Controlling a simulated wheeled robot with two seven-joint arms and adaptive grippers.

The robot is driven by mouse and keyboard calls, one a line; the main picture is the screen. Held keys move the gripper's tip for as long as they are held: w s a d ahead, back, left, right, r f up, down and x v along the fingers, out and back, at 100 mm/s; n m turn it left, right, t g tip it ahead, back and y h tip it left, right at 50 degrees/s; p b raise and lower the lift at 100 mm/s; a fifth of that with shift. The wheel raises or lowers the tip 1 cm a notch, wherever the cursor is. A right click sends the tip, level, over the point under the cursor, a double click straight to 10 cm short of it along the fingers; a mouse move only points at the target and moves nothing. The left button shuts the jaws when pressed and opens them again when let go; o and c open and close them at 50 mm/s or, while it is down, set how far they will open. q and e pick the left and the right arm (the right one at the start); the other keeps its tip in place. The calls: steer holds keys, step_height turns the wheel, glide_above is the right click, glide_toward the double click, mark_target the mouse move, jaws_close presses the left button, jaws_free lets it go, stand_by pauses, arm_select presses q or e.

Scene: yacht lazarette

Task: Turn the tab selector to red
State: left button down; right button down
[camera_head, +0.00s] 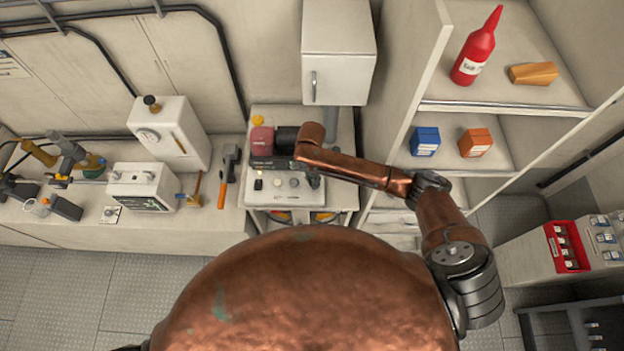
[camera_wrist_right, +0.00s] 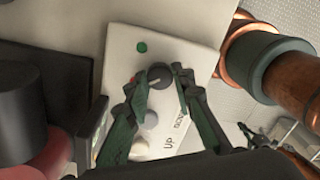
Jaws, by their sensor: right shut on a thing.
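The tab selector (camera_wrist_right: 158,75) is a dark round knob on a pale panel (camera_wrist_right: 190,55) in the right wrist view. A light line marks its face, too small to read its direction surely. A green dot (camera_wrist_right: 142,47) lies on the panel just above and left of it. My right gripper (camera_wrist_right: 160,82) is shut on the knob, one dark green finger on each side. My left gripper is not in view.
A paler round knob (camera_wrist_right: 150,118) sits below the selector, near the lettering UP. A dark cylinder (camera_head: 287,139) and a red container (camera_head: 262,141) stand behind the panel. A wall cabinet (camera_head: 338,60) hangs above. Open shelves (camera_head: 505,109) stand at the right.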

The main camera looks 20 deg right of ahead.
steer(key=shift+w+r, duration=0.1)
stand_by(0.5)
steer(key=c, duration=1.7)
jaws_free()
steer(key=shift+o, duration=0.2)
step_height(320, 180, up, 7)
steer(key=shift+w+r, duration=0.1)
steer(key=shift+r, duration=0.1)
